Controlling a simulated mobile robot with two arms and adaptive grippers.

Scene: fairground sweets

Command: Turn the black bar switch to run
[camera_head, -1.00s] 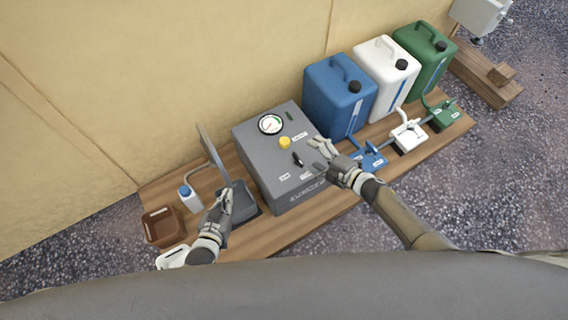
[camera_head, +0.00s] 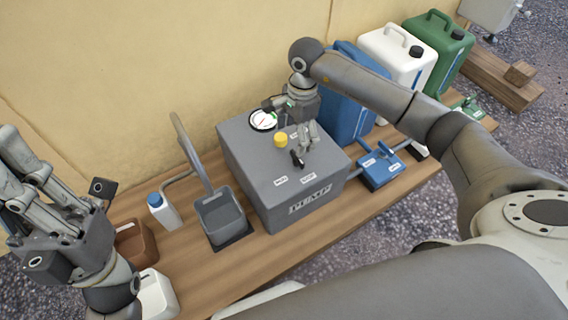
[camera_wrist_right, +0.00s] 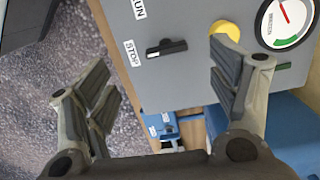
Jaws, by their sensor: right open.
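The black bar switch (camera_head: 297,159) is on the sloping face of the grey pump box (camera_head: 262,187). In the right wrist view the bar (camera_wrist_right: 166,47) lies with one end toward the STOP label (camera_wrist_right: 132,52); the RUN label (camera_wrist_right: 139,9) is beside it, above. My right gripper (camera_head: 304,136) is over the box, just behind the switch in the head view. In the wrist view its open fingers (camera_wrist_right: 166,78) are empty, apart on either side of the bar's line, and not visibly touching it. My left gripper (camera_head: 60,215) is at the left edge; its finger opening is unclear.
A yellow button (camera_head: 280,139) and a round gauge (camera_head: 263,120) are close to the right gripper. Blue (camera_head: 347,118), white (camera_head: 398,55) and green (camera_head: 440,45) canisters stand right of the box. A grey bin (camera_head: 222,217) and small white bottle (camera_head: 164,212) stand left.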

